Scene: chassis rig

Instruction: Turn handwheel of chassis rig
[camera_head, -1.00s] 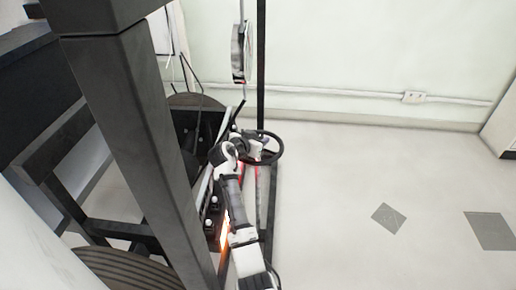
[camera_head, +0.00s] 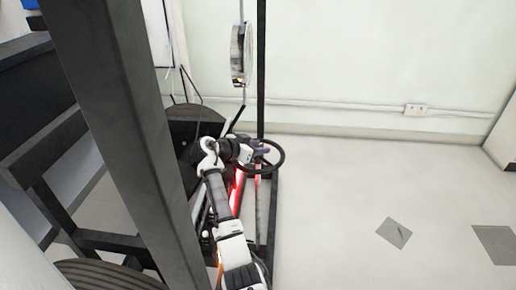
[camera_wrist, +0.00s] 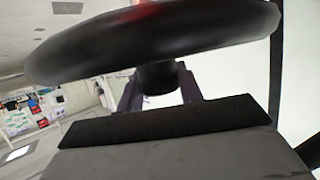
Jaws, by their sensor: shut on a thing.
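The handwheel is a black ring (camera_head: 282,160) near the middle of the head view, low on the rig beside a dark upright post. In the wrist view its thick rim (camera_wrist: 150,42) crosses the top of the picture, with a dark round hub (camera_wrist: 158,76) under it. My gripper (camera_wrist: 158,88) has its two fingers on either side of this hub and is shut on the handwheel there. In the head view my gripper (camera_head: 261,149) is at the wheel's left side and middle, and my arm hides part of the wheel.
The rig's thick dark beam (camera_head: 115,130) stands close on the left, and large tyres (camera_head: 105,277) show beside it. A white round device (camera_head: 237,55) hangs by the thin post (camera_head: 261,75).

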